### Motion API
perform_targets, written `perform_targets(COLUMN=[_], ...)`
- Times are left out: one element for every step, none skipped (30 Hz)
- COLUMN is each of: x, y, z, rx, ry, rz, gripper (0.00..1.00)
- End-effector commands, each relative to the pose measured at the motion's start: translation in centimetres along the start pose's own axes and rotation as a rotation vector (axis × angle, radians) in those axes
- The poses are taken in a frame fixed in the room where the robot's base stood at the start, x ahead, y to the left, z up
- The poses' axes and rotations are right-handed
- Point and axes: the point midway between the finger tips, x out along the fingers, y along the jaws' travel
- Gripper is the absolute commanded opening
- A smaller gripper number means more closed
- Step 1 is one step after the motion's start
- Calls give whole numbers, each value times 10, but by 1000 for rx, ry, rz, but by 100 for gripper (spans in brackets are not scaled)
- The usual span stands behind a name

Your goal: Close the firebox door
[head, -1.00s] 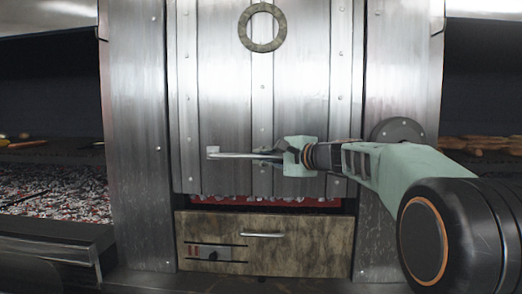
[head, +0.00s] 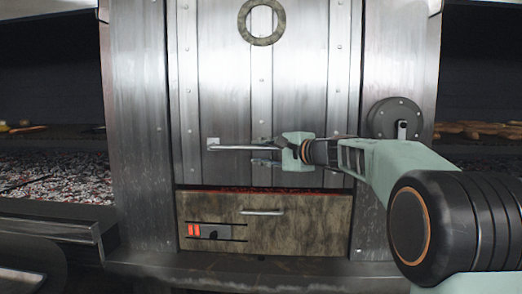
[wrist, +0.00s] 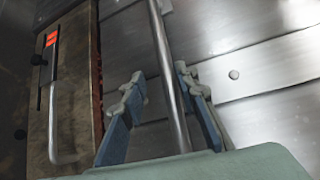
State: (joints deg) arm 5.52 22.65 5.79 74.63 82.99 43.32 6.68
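The firebox door (head: 225,100) is a riveted steel panel with a ring near its top and a horizontal bar handle (head: 228,147) low on it. Its lower edge is just above the wooden drawer (head: 300,230), with a thin strip of red glow between them. My gripper (head: 262,150) is at the right part of the handle. In the wrist view its two fingers (wrist: 160,85) stand on either side of the handle bar (wrist: 171,75), with gaps to both. The handle's right end is hidden in the head view.
The drawer front has a metal pull (head: 262,212) and a slider panel with red marks (head: 194,230). A round disc (head: 385,118) sits on the right post. Grill beds with embers and food lie at left (head: 50,178) and right.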

Motion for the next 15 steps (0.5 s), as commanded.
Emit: perform_targets(x=[0,0,0,-1,-1,-1,-1,-2,-5,-7,-10,-15,-20,-26,-34], y=[-1,-2,-3,-3,-4,-4,-4,-5,-5,-5,-5,-6,-6,-6,-6], z=[0,0,0,1,1,1,0,0,0,0,0,0,0,0,0], rx=[-1,-1,-1,-1,-1,-2,-2,-2,-2,-1,-1,-1,-1,-1,-2], ry=[0,0,1,1,1,1,2,2,2,3,3,3,4,6,5], rz=[-2,-3,-4,-5,-5,-6,-7,-7,-7,-7,-8,-8,-8,-9,-8], gripper=[29,29,29,29,29,29,29,29,29,29,29,29,29,29,29])
